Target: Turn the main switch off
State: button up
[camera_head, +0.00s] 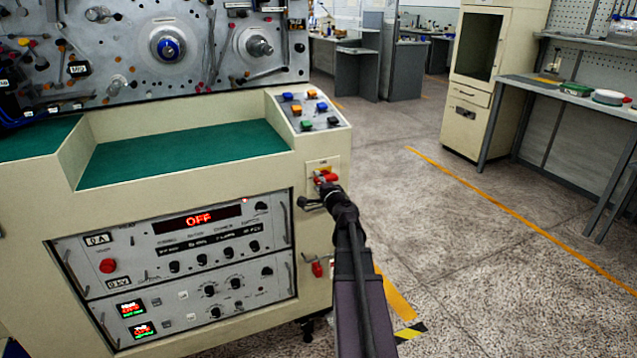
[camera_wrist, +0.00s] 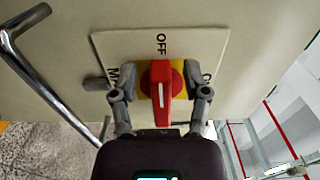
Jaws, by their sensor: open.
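The main switch is a red rotary knob (camera_wrist: 160,82) on a yellow square with a pale label plate (camera_wrist: 205,42) behind it. In the wrist view its white pointer line runs up and down the picture, and the word OFF stands just above the knob. My gripper (camera_wrist: 160,97) is open, with one finger on each side of the knob and a gap visible on both sides. In the head view the red switch (camera_head: 326,176) shows at the machine's right front corner, partly hidden by my gripper (camera_head: 318,196).
A metal handle (camera_wrist: 40,75) sticks out left of the switch. A panel of coloured buttons (camera_head: 308,108) sits above it, and a red-handled part (camera_head: 317,268) is below. The front display (camera_head: 199,218) reads OFF. Open floor lies to the right.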

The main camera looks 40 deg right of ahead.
jog(key=v, duration=1.1)
jog(key=shift+s, duration=0.4)
jog(key=shift+a, duration=0.15)
jog(key=w+a+f+n+g+y, duration=0.2)
jog(key=a+f+n+y, duration=0.15)
jog(key=a, duration=0.35)
jog(key=w+a+f+n+g+y, duration=0.1)
jog(key=a+f+n+g+y, duration=0.2)
jog(key=a, duration=0.5)
jog(key=w+a+f+n+g+y, duration=0.1)
jog(key=w+a+f+n+y, duration=0.15)
jog(key=a+n, duration=0.35)
jog(key=s+a+f+n+g+h, duration=0.2)
jog(key=s+a+f+n+g, duration=0.3)
jog(key=a, duration=0.3)
jog(key=s+a+f+n+g+h, duration=0.2)
jog(key=s+a+f+n+g, duration=0.1)
jog(key=s+a+f+g, duration=0.4)
notch_tip(320, 180, up, 31)
jog(key=a+p, duration=0.1)
jog(key=p, duration=2.7)
jog(key=shift+w+a+t+h+p, duration=0.15)
jog(key=shift+w+t+h+p, duration=0.05)
jog(key=shift+t+h+p, duration=0.1)
